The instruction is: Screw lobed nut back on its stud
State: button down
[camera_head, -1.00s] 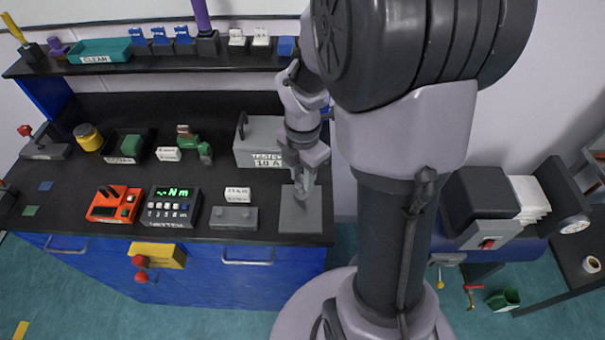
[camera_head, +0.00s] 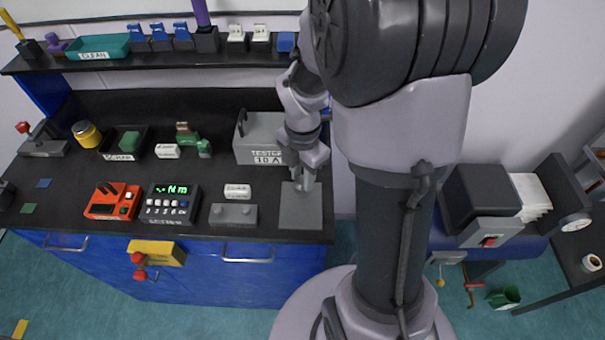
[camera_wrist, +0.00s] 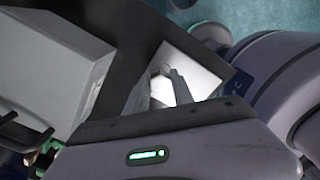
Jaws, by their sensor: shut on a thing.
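My gripper (camera_head: 304,184) points down over the grey plate (camera_head: 300,212) at the front right of the black bench. In the wrist view my gripper (camera_wrist: 163,82) is shut, its fingertips over the brightly lit plate (camera_wrist: 207,76). A small grey piece, which I take for the lobed nut (camera_wrist: 157,70), shows at the fingertips, mostly hidden by the fingers. I cannot make out its lobes. The stud is not visible, and I cannot tell whether the nut touches it.
The grey tester box (camera_head: 262,140) stands close left of my gripper. A low grey block (camera_head: 233,215) and a white label block (camera_head: 237,191) lie left of the plate. A digital torque meter (camera_head: 172,204) is farther left. The bench's right edge is close to the plate.

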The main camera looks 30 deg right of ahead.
jog(key=shift+f+b, duration=0.35)
jog(key=shift+f, duration=0.2)
jog(key=c, duration=1)
grip_release()
jog(key=shift+c, duration=0.5)
grip_shut()
jog(key=m, duration=0.4)
jog(key=shift+s+m, duration=0.1)
jog(key=shift+m, duration=0.2)
jog(key=m+b, duration=0.1)
jog(key=m, duration=0.3)
jog(key=shift+m, duration=0.3)
